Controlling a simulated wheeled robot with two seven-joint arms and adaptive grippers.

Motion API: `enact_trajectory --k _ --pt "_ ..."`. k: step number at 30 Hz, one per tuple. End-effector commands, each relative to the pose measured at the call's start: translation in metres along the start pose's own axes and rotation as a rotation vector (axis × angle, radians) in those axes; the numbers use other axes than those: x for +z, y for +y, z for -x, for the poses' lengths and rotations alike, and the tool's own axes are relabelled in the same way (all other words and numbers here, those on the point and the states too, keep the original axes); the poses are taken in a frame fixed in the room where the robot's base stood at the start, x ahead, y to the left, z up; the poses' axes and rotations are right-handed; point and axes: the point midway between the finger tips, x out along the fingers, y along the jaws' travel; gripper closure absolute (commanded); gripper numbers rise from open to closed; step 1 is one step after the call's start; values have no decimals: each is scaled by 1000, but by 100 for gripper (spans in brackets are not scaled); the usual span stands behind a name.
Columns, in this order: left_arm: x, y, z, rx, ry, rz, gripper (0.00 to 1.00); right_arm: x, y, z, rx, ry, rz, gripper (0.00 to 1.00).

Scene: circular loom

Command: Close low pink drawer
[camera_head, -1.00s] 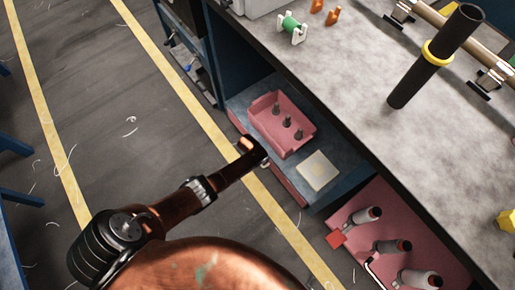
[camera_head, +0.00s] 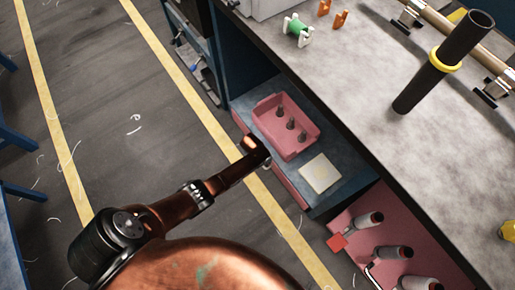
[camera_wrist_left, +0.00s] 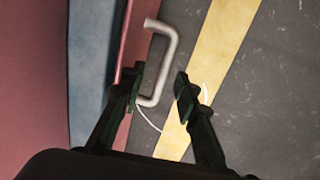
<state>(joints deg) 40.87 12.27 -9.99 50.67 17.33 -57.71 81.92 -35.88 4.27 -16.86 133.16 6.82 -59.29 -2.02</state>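The low pink drawer (camera_head: 291,186) stands pulled out under the workbench, with a pink front and a blue-grey inside. It holds a pink bin (camera_head: 270,122) with several dark pegs and a pale square block (camera_head: 319,173). My left gripper (camera_head: 262,152) is at the drawer's front. In the left wrist view, the silver handle (camera_wrist_left: 172,45) runs along the pink front, and its near end lies between the two fingers of my left gripper (camera_wrist_left: 160,95). The fingers are apart; I see a gap between the handle and the right-hand finger. My right gripper is out of view.
A pink surface (camera_head: 356,207) with several bobbins and a red square is at the lower right, beside the open drawer. The grey workbench (camera_head: 372,100) overhangs the drawer and carries a dark tube and a green spool. The floor (camera_head: 110,90) on the left is clear.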

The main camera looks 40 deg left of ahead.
Motion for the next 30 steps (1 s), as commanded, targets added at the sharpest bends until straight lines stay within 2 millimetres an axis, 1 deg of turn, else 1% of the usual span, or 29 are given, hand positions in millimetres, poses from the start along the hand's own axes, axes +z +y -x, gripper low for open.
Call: enact_trajectory --k 12,18,22,30 --pt "0 1 66 4 2 0 71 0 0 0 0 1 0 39" --pt "0 1 89 2 1 0 71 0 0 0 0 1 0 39" --pt "0 1 96 2 2 0 71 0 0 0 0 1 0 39" --pt "0 0 98 1 2 0 71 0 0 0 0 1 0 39"
